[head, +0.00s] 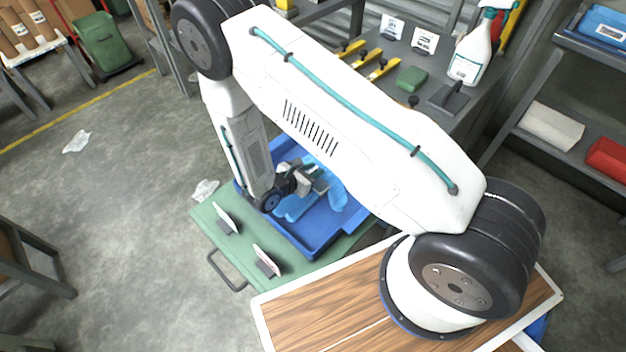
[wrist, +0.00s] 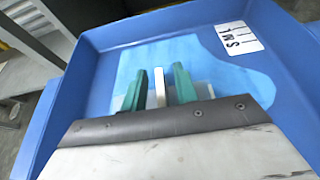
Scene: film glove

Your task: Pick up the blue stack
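The blue stack (wrist: 215,65) is a flat, light blue, glove-like film shape lying in a blue tray (wrist: 100,42). In the head view the light blue film (head: 292,208) shows partly under my gripper (head: 318,184). In the wrist view my gripper (wrist: 160,84) has two green fingers standing apart over the stack. A narrow white upright strip (wrist: 158,90) shows between them, with a gap on each side. A pale band seems to cross the stack below the fingers. Whether the fingertips touch the stack I cannot tell.
A white label (wrist: 238,37) is at the tray's far side. The tray sits on a green surface (head: 207,219) with small upright cards (head: 267,260). A grey bench behind holds a spray bottle (head: 470,50) and a green block (head: 411,79).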

